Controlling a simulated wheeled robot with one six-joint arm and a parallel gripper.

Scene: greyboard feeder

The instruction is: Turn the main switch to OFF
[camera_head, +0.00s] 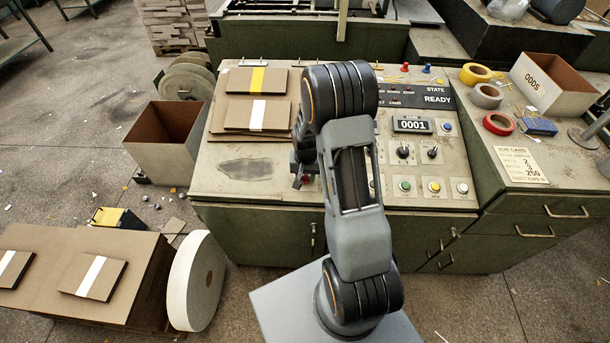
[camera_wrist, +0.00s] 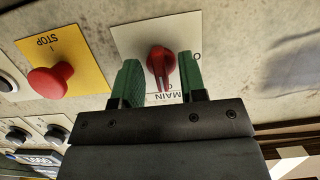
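The main switch (camera_wrist: 161,62) is a red rotary knob on a white plate (camera_wrist: 128,37) in the wrist view. The plate carries the word MAIN, upside down, and an O at its right side. The knob's raised grip runs roughly up and down in that picture; its exact setting is hard to read. My gripper (camera_wrist: 158,66) is open, with green fingers on either side of the knob. The right finger is very close to it; contact cannot be told. In the head view, my gripper (camera_head: 302,166) is over the console's front left of my arm, which hides the switch's surroundings.
A red STOP button (camera_wrist: 47,83) on a yellow plate sits left of the switch in the wrist view. The console (camera_head: 430,170) carries knobs, coloured buttons, a counter reading 0001 (camera_head: 412,124) and a READY display (camera_head: 438,98). Board stacks (camera_head: 258,82) lie left of my arm.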

